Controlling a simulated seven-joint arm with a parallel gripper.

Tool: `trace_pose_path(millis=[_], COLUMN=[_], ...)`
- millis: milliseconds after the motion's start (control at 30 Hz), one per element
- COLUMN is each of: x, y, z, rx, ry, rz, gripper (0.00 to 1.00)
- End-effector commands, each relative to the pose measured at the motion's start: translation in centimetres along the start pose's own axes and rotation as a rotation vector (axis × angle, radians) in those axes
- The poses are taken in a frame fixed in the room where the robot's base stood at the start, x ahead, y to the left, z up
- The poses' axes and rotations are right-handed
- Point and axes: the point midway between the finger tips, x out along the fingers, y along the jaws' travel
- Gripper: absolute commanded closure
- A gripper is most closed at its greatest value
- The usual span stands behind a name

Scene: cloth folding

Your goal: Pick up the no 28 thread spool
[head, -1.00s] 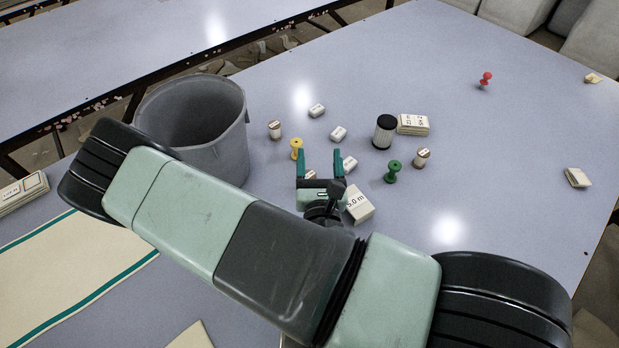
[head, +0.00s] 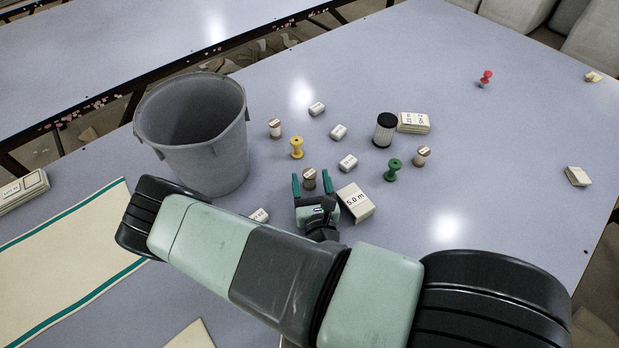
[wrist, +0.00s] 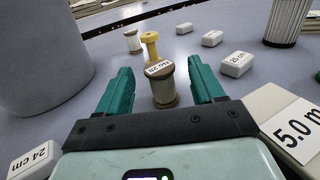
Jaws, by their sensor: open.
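A thread spool (head: 309,179) with brown ends and pale thread stands upright on the table, between the fingertips of my gripper (head: 311,181). In the wrist view the spool (wrist: 162,88) carries a white top label that seems to end in 28, though the print is hard to read. My gripper (wrist: 160,78) is open, its green fingers on either side of the spool with visible gaps. Two similar spools stand farther off, one at back left (head: 275,129) and one at right (head: 422,156); their labels are too small to read.
A 5.0 m block (head: 356,203) lies close to the right of my gripper, and a 24 cm block (wrist: 32,160) at its left. A grey bin (head: 205,150) stands left. A yellow spool (head: 297,148), a green spool (head: 393,170) and a small white block (head: 348,163) are nearby.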

Motion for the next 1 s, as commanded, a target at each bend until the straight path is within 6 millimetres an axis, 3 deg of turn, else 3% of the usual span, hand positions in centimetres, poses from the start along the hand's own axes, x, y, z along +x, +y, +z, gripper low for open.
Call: trace_pose_path(millis=[233,567,900,1000], x=[3.9,4.5,4.4,4.4], y=[0.0,0.0,0.0,0.0], z=[0.1,0.1,0.1,0.1], rx=[0.002,0.0,0.001,0.001], ry=[-0.002,0.0,0.0,0.0], rz=[0.0,0.0,0.0,0.0], gripper=[0.33,0.34,0.86,0.88])
